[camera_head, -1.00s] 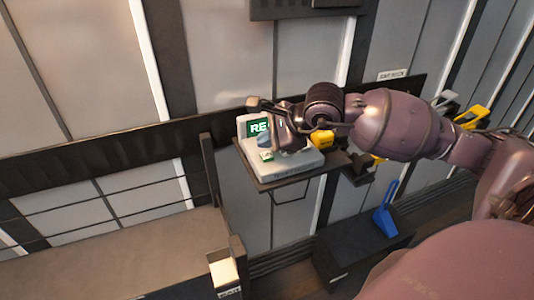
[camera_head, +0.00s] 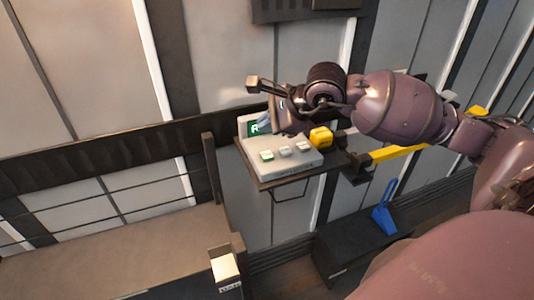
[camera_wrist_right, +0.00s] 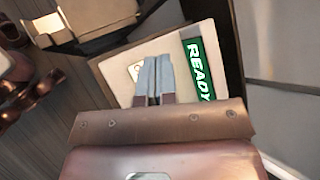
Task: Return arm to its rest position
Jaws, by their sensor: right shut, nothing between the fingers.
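My right arm reaches in from the right in the head view. Its gripper (camera_head: 264,117) is above the back of a pale control box, partly covering the box's green screen. The gripper's two grey-blue fingers are together and empty in the wrist view (camera_wrist_right: 154,78). I cannot tell from these views how far the fingertips are from the box. My left gripper is not in view.
A blue lever (camera_head: 385,212) stands on a dark case (camera_head: 350,250) below. A dark post (camera_head: 212,175) rises left of the shelf.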

